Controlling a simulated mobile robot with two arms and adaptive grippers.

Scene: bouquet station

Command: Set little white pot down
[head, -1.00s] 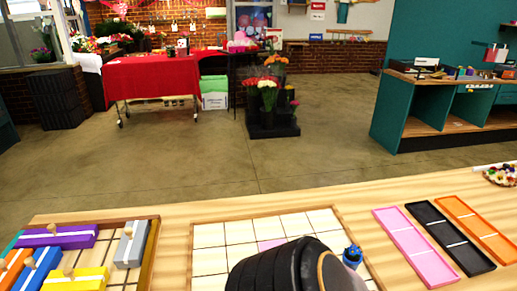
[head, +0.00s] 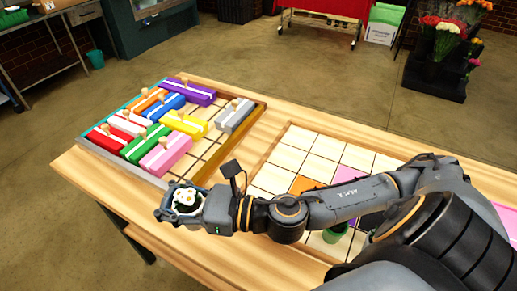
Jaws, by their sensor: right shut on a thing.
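My right gripper (head: 172,205) reaches in from the right, across the board to the table's front left part. It is shut on the little white pot (head: 184,208), which carries a white flower with a yellow centre. The gripper and flower hide much of the pot. It appears to be held beside the near corner of the block tray, above the table's front edge; I cannot tell whether it touches anything. My left gripper is not in view.
A wooden tray (head: 258,112) holds several coloured knobbed blocks. A gridded board (head: 291,146) with orange and pink squares lies right of it, partly under my arm. A green pot (head: 335,234) stands there. Bare wooden table (head: 118,200) shows front left.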

